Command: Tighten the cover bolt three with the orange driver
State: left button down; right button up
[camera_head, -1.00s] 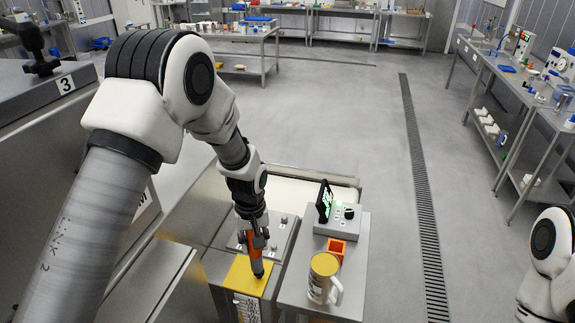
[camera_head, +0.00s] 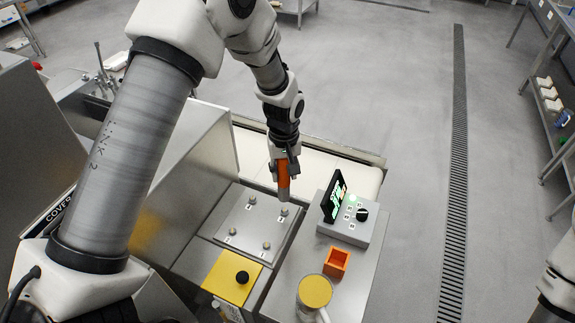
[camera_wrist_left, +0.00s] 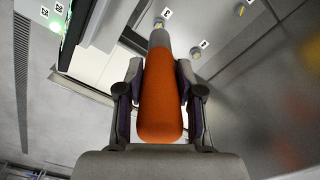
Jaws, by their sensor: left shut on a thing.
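My left gripper (camera_head: 284,160) is shut on the orange driver (camera_head: 283,182), which hangs upright, tip down. In the left wrist view the orange handle (camera_wrist_left: 162,100) sits between both fingers, with its grey shaft pointing away. The cover plate (camera_head: 249,222) carries several bolts with small number tags, too small to read surely. The driver's tip is just above the far right bolt (camera_head: 284,211); I cannot tell whether they touch. The wrist view shows one bolt (camera_wrist_left: 159,23) by the shaft end and another bolt (camera_wrist_left: 195,53) beside it. My right gripper is out of view.
A yellow panel with a black knob (camera_head: 242,277) lies in front. Open floor is beyond on the right.

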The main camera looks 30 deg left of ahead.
aim_at(285, 185)
pick_arm(q)
jog(key=shift+s+r, duration=0.25)
jog(key=shift+s, duration=0.2)
jog(key=f, duration=0.1)
jog(key=w+f+b, duration=0.1)
jog(key=f, duration=0.2)
jog(key=shift+w+f+b, duration=0.25)
jog(key=shift+w+b, duration=0.05)
jog(key=shift+w, duration=0.1)
jog(key=shift+s+f+b, duration=0.35)
jog(key=shift+s+f, duration=0.05)
jog(key=shift+f, duration=0.35)
jog(key=shift+w+f, duration=0.25)
jog(key=shift+w, duration=0.05)
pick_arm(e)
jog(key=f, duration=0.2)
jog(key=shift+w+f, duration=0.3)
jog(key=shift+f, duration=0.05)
pick_arm(q)
jog(key=shift+s+r, duration=0.15)
jog(key=shift+s, duration=0.05)
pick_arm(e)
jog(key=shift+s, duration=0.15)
